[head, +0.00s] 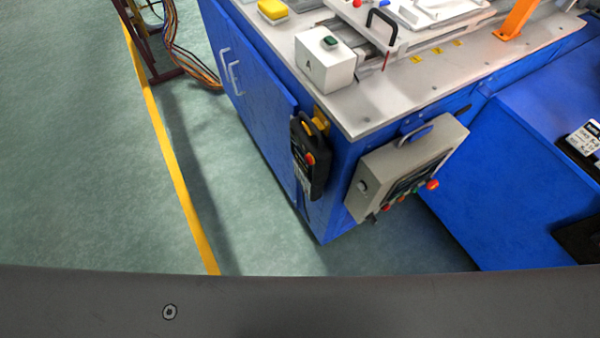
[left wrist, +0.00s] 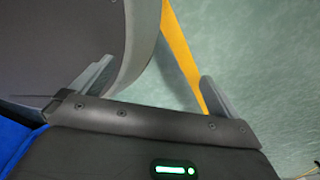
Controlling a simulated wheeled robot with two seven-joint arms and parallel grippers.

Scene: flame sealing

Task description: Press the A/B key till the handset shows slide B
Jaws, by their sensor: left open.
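The black handset (head: 309,160) hangs upright on a yellow holder (head: 320,119) at the corner of the blue cabinet in the head view. A red button shows on its face. It is seen at a slant, so I cannot read its keys, the A/B key or any slide letter on it. My left gripper (left wrist: 155,85) is open and empty in the left wrist view, its two fingers apart above the green floor. Neither gripper shows in the head view, and the handset is not in the left wrist view. My right gripper is not in view.
A grey control panel (head: 453,137) with coloured buttons juts from the cabinet right of the handset. A white box (head: 325,71) marked A with a green button stands on the cabinet top (head: 385,118). Cables hang at the upper left. The floor (head: 80,150) left of the cabinet is clear.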

